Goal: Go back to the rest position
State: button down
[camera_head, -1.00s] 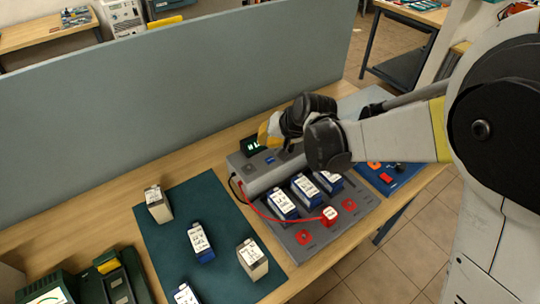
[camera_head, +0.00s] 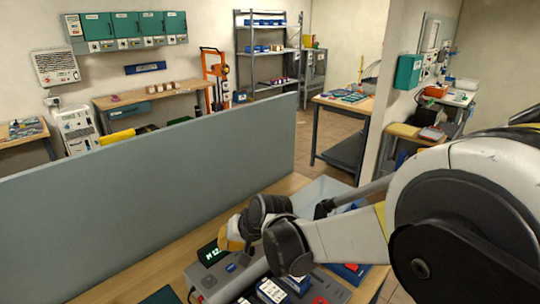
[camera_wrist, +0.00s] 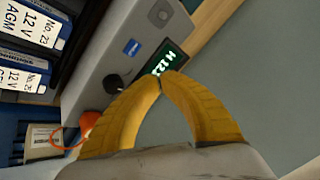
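My gripper (camera_wrist: 161,78) shows in the wrist view as two yellow fingers whose tips meet, with nothing seen between them. In the head view my gripper (camera_head: 222,236) hangs over the workbench, above the grey tester unit, with its fingers partly hidden by the wrist. The grey tester unit (camera_head: 214,286) with a lit green display (camera_head: 212,252) lies just below it. The wrist view shows the same display (camera_wrist: 166,60) and a black knob (camera_wrist: 113,83) close to the fingers. My arm reaches in from the right and is bent.
A grey divider panel (camera_head: 150,190) stands along the bench's back edge, close to my gripper. Labelled batteries (camera_head: 271,291) sit in the unit; more labels (camera_wrist: 22,80) show in the wrist view. A shelf rack (camera_head: 268,50) and another table (camera_head: 340,110) stand farther back.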

jog(key=s+d+r+t+h+b, duration=0.1)
jog(key=s+d+r, duration=0.15)
jog(key=d, duration=0.35)
jog(key=s+d+r+b, duration=0.1)
jog(key=d+r, duration=0.2)
jog(key=d, duration=0.3)
jog(key=s+d+m+t+h+b, duration=0.1)
jog(key=s+d+h, duration=0.1)
jog(key=s+d, duration=0.6)
jog(key=s+d+f+m+t+h+b, duration=0.1)
jog(key=s+d+h+b, duration=0.1)
jog(key=s+d, duration=0.7)
jog(key=d+h, duration=0.1)
jog(key=d, duration=0.4)
jog(key=shift+d, duration=0.3)
jog(key=shift+f, duration=0.1)
